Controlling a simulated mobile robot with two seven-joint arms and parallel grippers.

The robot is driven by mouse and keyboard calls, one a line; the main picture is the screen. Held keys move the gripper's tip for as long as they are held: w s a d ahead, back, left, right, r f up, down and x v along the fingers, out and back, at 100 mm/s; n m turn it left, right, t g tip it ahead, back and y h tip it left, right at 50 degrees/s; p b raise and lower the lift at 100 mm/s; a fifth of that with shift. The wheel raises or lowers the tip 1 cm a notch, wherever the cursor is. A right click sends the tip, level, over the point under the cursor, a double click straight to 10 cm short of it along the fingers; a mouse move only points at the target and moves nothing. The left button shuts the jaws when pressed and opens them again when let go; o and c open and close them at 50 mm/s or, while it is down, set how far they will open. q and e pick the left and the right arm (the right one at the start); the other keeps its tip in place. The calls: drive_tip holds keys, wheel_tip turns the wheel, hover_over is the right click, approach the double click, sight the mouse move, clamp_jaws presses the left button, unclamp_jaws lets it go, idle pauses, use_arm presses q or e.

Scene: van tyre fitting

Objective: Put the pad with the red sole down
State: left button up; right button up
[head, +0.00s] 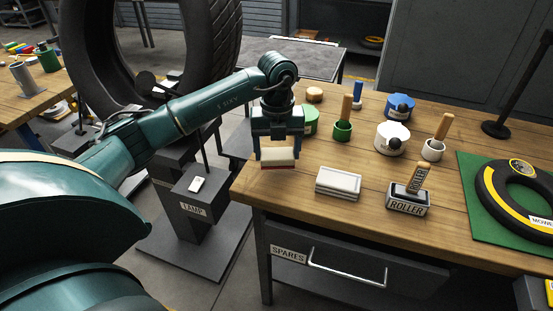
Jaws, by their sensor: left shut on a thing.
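My left gripper (278,148) points down near the left front corner of the wooden bench. It is shut on a pad (279,155) with a pale body and a red strip along its lower edge. The pad is over or on the bench top; I cannot tell whether it touches the wood. Its underside is mostly hidden. My right gripper is not in view.
On the bench (300,211), a white block (338,184) lies right of the pad. Beyond are a roller in its labelled holder (407,200), several pots and brushes, and a tyre (520,190) on a green mat (470,222). Bare wood lies in front of the block.

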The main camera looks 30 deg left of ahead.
sight(277, 152)
use_arm(q)
wheel_tip(277, 152, down, 3)
drive_tip(key=shift+f, duration=0.2)
drive_tip(key=shift+f, duration=0.15)
drive_tip(key=o, duration=0.9)
drive_tip(key=shift+r, duration=0.25)
wheel_tip(277, 152, up, 12)
drive_tip(key=shift+b, duration=0.3)
